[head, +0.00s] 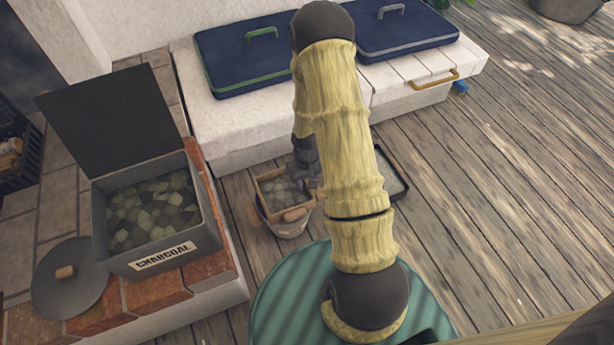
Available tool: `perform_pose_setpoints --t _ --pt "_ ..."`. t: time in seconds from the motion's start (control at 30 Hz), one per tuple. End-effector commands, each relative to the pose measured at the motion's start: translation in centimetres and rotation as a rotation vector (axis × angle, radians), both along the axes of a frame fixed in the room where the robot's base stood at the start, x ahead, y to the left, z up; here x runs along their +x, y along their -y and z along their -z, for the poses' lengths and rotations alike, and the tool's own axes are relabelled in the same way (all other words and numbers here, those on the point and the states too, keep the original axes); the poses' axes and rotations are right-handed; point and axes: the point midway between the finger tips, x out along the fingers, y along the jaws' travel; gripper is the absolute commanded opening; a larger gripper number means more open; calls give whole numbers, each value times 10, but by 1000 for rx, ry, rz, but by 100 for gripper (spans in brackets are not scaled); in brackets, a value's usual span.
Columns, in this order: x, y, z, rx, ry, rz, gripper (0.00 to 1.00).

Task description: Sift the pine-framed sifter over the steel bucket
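The pine-framed sifter (267,183) is in the middle of the head view, with pale grey-green lumps (284,193) inside its frame. It appears over the mouth of the steel bucket (287,230), which stands on the deck; whether it touches the rim is unclear. A rounded wooden piece (296,215) shows at the bucket's near side. My gripper (307,180) is at the sifter's right far side, pointing down. My arm partly hides it, and its fingertips cannot be made out, so its grip on the sifter is unclear.
A charcoal box (160,262) with its lid raised stands left on a brick ledge, beside a round grey lid (72,278). A dark-rimmed tray (388,172) lies right of the bucket, partly behind my arm. A white bench (225,125) with blue cushions is behind.

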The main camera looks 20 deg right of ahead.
Motion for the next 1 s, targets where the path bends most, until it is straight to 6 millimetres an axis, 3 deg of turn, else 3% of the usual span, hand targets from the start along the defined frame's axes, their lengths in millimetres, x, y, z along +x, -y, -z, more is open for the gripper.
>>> perform_pose_setpoints --t 0.03,0.2,0.53,0.7,0.83,0.87,0.9,1.0 --pt "0 0 12 0 -2 0 33" --pt "0 0 26 0 0 0 33" --pt "0 0 27 0 0 0 33" --pt "0 0 26 0 0 0 0" --pt "0 0 26 0 0 0 0" --pt "0 0 26 0 0 0 5" --pt "0 0 26 0 0 0 0" --pt "0 0 26 0 0 0 0"
